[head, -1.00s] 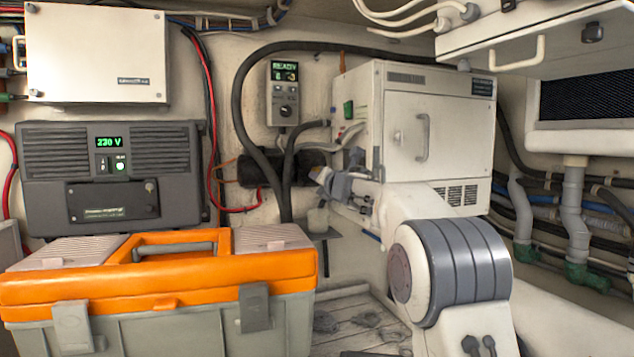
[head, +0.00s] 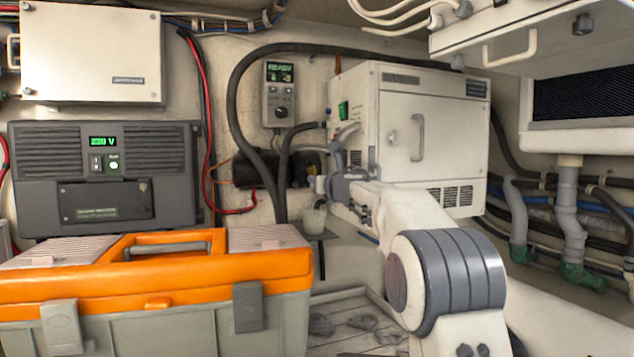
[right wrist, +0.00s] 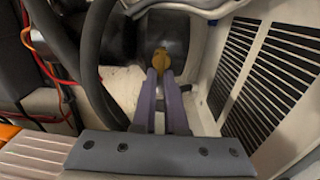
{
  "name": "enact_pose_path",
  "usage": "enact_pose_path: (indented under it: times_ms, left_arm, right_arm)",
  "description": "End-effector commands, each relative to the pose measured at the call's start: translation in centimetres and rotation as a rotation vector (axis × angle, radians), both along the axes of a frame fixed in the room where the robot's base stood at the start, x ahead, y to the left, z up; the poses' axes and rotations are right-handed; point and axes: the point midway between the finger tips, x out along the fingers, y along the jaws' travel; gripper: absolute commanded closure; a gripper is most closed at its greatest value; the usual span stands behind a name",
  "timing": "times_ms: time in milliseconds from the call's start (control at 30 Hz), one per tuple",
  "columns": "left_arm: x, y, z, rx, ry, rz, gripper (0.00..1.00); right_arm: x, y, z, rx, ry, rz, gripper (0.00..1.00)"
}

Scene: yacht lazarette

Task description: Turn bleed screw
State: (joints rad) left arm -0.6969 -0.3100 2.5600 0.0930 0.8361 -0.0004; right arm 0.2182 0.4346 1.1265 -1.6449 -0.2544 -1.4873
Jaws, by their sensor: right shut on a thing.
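A small brass-yellow screw (right wrist: 160,60) shows between my fingertips in the right wrist view. I take it to be the bleed screw; in the head view I cannot make it out. My right gripper (head: 338,152) is beside the left side of the white cabinet (head: 400,130), near the grey hoses. In the right wrist view my right gripper (right wrist: 161,76) has its two fingers shut on the screw. My left gripper is in neither current view.
A small cup (head: 313,217) stands on a bracket below the gripper. A thick black hose (head: 236,100) loops close by on the left. An orange and grey toolbox (head: 160,290) fills the lower left. A control box (head: 279,95) reading READY hangs on the wall.

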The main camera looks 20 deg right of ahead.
Motion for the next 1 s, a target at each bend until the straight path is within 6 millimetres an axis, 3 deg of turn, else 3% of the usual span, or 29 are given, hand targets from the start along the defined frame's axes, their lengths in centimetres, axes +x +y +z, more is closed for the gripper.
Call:
enact_pose_path:
  times_ms: [33,433,467,533,867,1000]
  left_arm:
    - [0.0,0.0,0.1,0.0,0.0,0.0,0.5]
    - [0.0,0.0,0.1,0.0,0.0,0.0,0.5]
    - [0.0,0.0,0.1,0.0,0.0,0.0,0.5]
    - [0.0,0.0,0.1,0.0,0.0,0.0,0.5]
    - [0.0,0.0,-0.1,0.0,0.0,0.0,0.5]
    - [0.0,0.0,-0.9,0.0,0.0,0.0,0.5]
  right_arm:
    - [-0.3,-0.4,1.2,-0.003,-0.021,-0.011,1.0]
    - [-0.3,-0.3,1.3,-0.007,-0.022,-0.01,1.0]
    - [-0.3,-0.3,1.3,-0.007,-0.022,-0.01,0.79]
    - [-0.3,-0.3,1.3,-0.008,-0.022,-0.009,0.52]
    - [-0.2,0.0,0.7,-0.009,-0.013,-0.003,0.49]
    - [-1.3,-0.1,0.5,-0.009,-0.013,-0.003,0.49]
